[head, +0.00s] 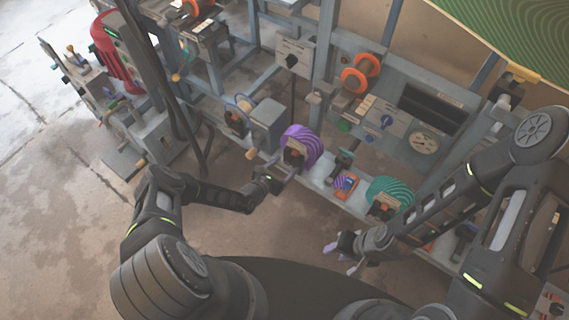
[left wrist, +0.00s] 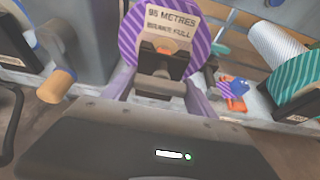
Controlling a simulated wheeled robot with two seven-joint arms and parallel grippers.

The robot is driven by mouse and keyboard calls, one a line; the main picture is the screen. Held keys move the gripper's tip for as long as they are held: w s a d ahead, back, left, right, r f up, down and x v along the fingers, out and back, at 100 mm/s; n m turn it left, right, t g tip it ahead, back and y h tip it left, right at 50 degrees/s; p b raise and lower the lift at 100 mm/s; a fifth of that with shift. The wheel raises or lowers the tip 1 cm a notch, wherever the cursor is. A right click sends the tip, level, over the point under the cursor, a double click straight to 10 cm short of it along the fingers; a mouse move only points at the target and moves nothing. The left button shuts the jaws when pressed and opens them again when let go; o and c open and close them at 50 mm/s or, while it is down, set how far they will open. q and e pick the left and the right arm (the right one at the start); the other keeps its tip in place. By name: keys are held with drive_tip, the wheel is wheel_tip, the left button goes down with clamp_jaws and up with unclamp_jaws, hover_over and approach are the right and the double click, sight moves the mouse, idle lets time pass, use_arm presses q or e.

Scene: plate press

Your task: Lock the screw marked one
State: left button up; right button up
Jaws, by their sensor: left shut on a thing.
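A purple striped wheel (head: 303,143) stands on the frame's lower ledge. In the left wrist view the wheel (left wrist: 198,22) carries a label reading about "95 METRES BRAKE FULL". Below the label is a grey and orange fitting (left wrist: 160,84). My left gripper (head: 284,170) is at the front of the wheel. Its purple fingers (left wrist: 158,92) stand on both sides of the fitting and are shut on it. My right gripper (head: 343,254) hangs in front of the ledge, apart from it, with fingers spread and nothing visible between them. I cannot make out a screw marked one.
A green striped wheel (head: 391,193) and a small orange and purple piece (head: 345,183) are to the right on the ledge. A grey box (head: 268,124) with a wooden-handled crank (head: 251,154) is close on the left. The floor (head: 70,235) at left is clear.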

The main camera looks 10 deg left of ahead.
idle(0.4)
use_arm(q)
drive_tip(key=o, duration=1.4)
drive_tip(key=shift+c, duration=0.2)
drive_tip(key=shift+s, duration=0.1)
drive_tip(key=p+v, duration=0.1)
drive_tip(key=v, duration=0.6)
drive_tip(key=shift+s, duration=0.25)
drive_tip(key=shift+r, duration=0.1)
